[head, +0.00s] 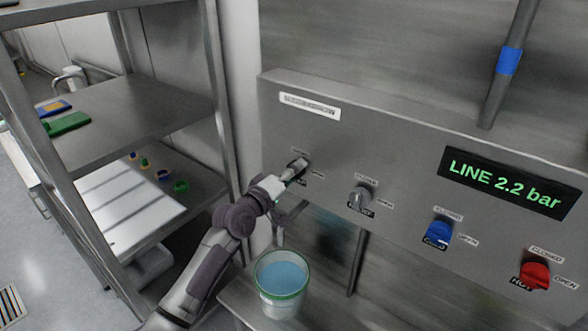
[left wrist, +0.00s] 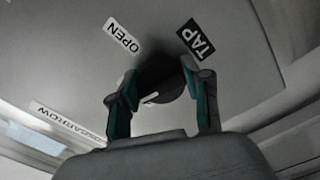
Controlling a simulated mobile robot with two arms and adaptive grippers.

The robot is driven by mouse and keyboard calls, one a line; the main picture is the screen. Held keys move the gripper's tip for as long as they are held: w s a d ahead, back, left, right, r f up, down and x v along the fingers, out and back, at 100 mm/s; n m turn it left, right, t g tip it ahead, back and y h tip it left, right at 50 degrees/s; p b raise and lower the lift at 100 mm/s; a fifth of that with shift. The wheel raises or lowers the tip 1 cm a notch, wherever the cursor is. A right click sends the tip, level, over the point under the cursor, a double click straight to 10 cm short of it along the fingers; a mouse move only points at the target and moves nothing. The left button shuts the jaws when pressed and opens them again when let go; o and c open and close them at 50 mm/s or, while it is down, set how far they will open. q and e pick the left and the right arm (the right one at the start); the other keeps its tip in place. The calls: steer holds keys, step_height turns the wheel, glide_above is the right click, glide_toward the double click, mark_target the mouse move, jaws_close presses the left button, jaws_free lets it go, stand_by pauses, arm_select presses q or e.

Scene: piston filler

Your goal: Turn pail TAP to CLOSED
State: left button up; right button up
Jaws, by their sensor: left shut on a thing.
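The TAP knob (left wrist: 160,82) is dark, with a short white mark, on the grey panel. My left gripper (head: 294,169) is at the panel's left end, its two fingers on either side of the knob and shut on it. In the left wrist view the OPEN label (left wrist: 122,36) and the black TAP label (left wrist: 195,40) show beside the knob. The CLOSED label is not readable in either view near this knob, and the fingers partly cover the knob. The pail (head: 283,297), with a green rim and blue liquid, stands below the panel. My right gripper is not in view.
Further right on the panel are a grey knob (head: 359,196), a blue knob (head: 438,233) and a red knob (head: 535,275). A display (head: 510,183) reads LINE 2.2 bar. A metal shelf rack (head: 140,115) stands close on the left of my arm.

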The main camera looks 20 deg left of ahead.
arm_select(q)
steer(key=shift+n+p, duration=0.35)
steer(key=shift+n, duration=0.75)
steer(key=o, duration=1.2)
steer(key=shift+c, duration=0.2)
steer(key=v, duration=1.2)
